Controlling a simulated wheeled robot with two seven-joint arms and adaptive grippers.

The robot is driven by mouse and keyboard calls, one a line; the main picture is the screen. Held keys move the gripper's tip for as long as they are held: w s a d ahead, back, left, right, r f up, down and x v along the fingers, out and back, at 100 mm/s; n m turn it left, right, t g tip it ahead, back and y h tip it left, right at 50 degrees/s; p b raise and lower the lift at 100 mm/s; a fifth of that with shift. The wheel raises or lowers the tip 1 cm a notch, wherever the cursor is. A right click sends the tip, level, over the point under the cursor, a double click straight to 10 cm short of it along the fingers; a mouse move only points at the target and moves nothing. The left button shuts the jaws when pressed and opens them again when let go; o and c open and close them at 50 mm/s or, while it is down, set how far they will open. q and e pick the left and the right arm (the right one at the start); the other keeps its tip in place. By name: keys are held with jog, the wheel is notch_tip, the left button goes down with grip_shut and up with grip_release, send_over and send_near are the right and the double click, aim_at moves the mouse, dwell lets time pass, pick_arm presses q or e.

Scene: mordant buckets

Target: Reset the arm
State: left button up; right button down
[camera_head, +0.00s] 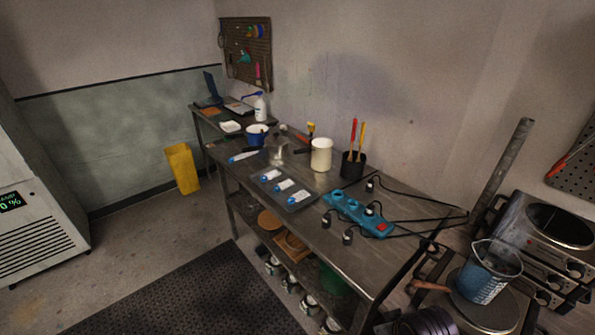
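Neither of my grippers shows in the head view, and I see no part of my arms that I can be sure of. A long metal workbench (240,178) runs along the wall through the middle of the view. On it are a blue power strip (358,214) with black plugs and cables, a dark tray (300,207) with several white-and-blue items, and a cream canister (321,154). A black holder (353,165) holds red- and yellow-handled tools. A beaker of blue liquid (484,272) stands on a round plate at the lower right.
A metal appliance (545,240) stands at the far right. A yellow floor sign (182,168) and a grey cabinet (35,190) are left. The floor around the black mat (200,297) looks clear.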

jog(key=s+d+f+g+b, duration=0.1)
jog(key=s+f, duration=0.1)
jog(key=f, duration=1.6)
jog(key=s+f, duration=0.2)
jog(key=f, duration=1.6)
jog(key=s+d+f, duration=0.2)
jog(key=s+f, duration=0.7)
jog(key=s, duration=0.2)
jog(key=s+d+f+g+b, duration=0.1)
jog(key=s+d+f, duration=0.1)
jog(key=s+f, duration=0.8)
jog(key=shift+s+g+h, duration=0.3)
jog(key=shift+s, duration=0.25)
